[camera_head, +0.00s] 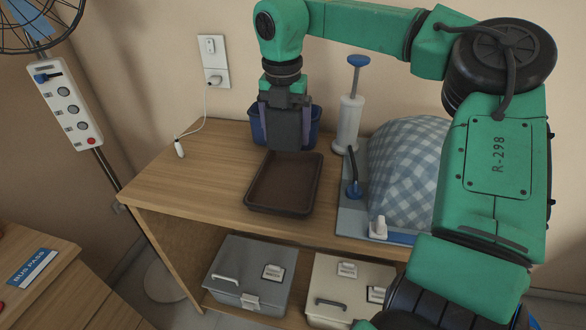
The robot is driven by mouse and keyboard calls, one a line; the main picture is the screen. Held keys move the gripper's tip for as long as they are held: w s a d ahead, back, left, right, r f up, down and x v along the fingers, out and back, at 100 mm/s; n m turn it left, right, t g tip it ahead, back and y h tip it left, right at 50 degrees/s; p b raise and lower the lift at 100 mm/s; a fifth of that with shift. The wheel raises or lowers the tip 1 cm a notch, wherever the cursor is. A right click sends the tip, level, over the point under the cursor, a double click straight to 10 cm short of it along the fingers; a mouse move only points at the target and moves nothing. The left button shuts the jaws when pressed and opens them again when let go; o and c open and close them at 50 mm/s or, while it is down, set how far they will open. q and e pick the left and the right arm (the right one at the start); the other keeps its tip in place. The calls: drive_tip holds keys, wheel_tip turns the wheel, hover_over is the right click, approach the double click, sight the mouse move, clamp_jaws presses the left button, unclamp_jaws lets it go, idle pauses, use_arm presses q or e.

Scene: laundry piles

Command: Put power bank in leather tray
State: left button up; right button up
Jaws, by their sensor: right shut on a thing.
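The leather tray (284,184) is a shallow brown tray with a dark rim, lying on the wooden table near its front edge; its inside looks empty. My right gripper (286,135) reaches in from the right and points down just behind the tray. It is shut on a dark grey block, which appears to be the power bank (287,128). The block is upright and its lower end shows at the tray's back edge; I cannot tell how high above the tray it is. My left gripper is not in view.
A blue container (316,124) stands behind my right gripper. A white pump (348,120) and a checked cloth bundle (408,168) are to the right. A white cable (180,149) hangs onto the table's left part, otherwise clear (190,185). Grey (252,272) and cream (338,285) boxes sit below.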

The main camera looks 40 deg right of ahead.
sight(288, 181)
wheel_tip(288, 181, down, 11)
drive_tip(key=shift+d+r, duration=0.1)
drive_tip(key=shift+d, duration=0.05)
drive_tip(key=shift+b, duration=0.35)
